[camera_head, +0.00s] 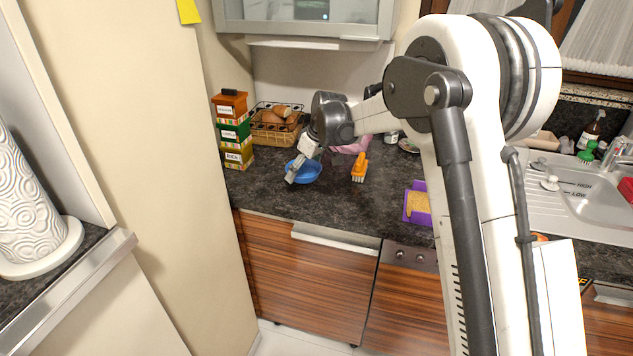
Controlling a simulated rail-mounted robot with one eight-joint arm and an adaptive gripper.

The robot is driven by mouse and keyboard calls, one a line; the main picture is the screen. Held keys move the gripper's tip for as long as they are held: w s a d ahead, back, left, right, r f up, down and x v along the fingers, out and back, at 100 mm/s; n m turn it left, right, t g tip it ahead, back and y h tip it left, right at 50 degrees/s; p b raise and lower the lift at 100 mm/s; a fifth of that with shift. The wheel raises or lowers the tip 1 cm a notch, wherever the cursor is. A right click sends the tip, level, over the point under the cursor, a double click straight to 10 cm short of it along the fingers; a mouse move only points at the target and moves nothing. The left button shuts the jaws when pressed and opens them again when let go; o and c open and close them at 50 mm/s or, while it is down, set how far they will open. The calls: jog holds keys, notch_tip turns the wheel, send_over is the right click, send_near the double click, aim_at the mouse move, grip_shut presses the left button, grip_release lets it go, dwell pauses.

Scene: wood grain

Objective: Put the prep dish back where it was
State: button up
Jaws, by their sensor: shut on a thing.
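The prep dish, taken to be the small blue bowl (308,173), is at the left part of the dark countertop, near its front edge. My gripper (291,178) reaches down at the bowl's left side and is shut on its rim. The bowl looks about level. I cannot tell whether it rests on the counter or is slightly above it. My gripper hides part of the bowl's left side.
An orange brush (359,168) lies right of the bowl. Dark counter (330,205) is clear in front.

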aim_at(314, 187)
jog(key=w+d+f, duration=0.1)
jog(key=d, duration=0.1)
jog(key=w+d+f, duration=0.2)
jog(key=shift+w+f, duration=0.15)
jog(key=shift+w, duration=0.15)
jog(key=shift+f+p, duration=0.35)
jog(key=shift+f, duration=1.65)
jog(key=shift+f, duration=0.2)
jog(key=o, duration=1.2)
jog(key=shift+r, duration=0.2)
jog(key=v, duration=1.2)
